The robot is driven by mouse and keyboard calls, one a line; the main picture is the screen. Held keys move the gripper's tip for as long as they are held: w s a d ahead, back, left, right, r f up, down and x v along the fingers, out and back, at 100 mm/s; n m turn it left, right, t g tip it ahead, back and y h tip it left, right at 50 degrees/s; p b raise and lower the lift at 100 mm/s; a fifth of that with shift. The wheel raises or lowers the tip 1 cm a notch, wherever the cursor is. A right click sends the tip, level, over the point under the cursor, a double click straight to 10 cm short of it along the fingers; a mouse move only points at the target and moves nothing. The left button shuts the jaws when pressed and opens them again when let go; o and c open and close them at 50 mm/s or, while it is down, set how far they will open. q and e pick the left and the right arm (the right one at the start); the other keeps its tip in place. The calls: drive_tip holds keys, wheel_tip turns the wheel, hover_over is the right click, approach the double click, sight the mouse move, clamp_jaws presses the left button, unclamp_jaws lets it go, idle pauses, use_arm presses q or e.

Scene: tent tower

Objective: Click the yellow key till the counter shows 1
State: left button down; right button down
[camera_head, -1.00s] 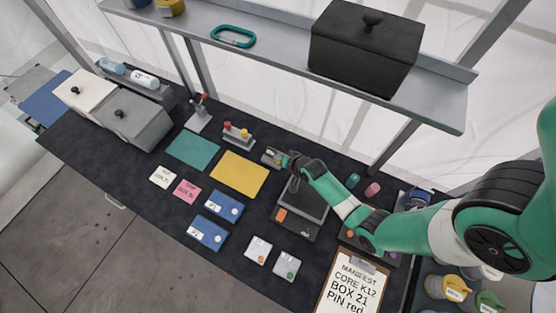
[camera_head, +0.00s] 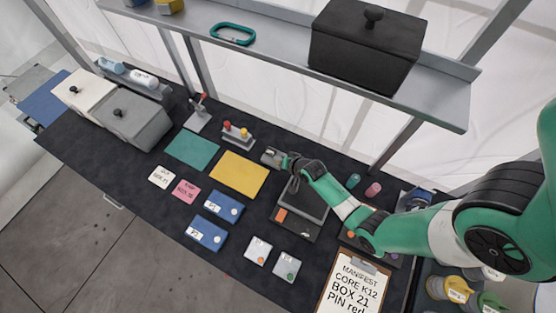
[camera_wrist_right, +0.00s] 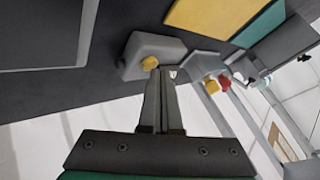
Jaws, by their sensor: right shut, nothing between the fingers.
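A small grey box (camera_wrist_right: 150,50) with a round yellow key (camera_wrist_right: 151,62) on its face shows in the right wrist view. In the head view the grey box (camera_head: 269,156) is small and its yellow key cannot be made out. My right gripper (camera_wrist_right: 161,74) is shut and empty, its fingertips right at the edge of the yellow key. I cannot tell whether they touch or press it. In the head view my right gripper (camera_head: 284,160) is beside the box. No counter digits are readable in either view. My left gripper is not in view.
A yellow mat (camera_head: 239,175) lies beside the box. A stand with red and yellow knobs (camera_head: 237,134) is close behind it. A dark tablet-like device (camera_head: 300,207) lies in front, below my right arm. The shelf (camera_head: 270,55) runs above the back.

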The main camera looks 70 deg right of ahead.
drive_tip(key=shift+f+b, duration=0.3)
drive_tip(key=shift+f, duration=0.1)
drive_tip(key=shift+r, duration=0.1)
idle(0.4)
drive_tip(key=shift+r+p, duration=0.85)
drive_tip(key=shift+p, duration=0.1)
wheel_tip(320, 180, up, 5)
drive_tip(key=p, duration=0.4)
drive_tip(key=shift+p, duration=0.4)
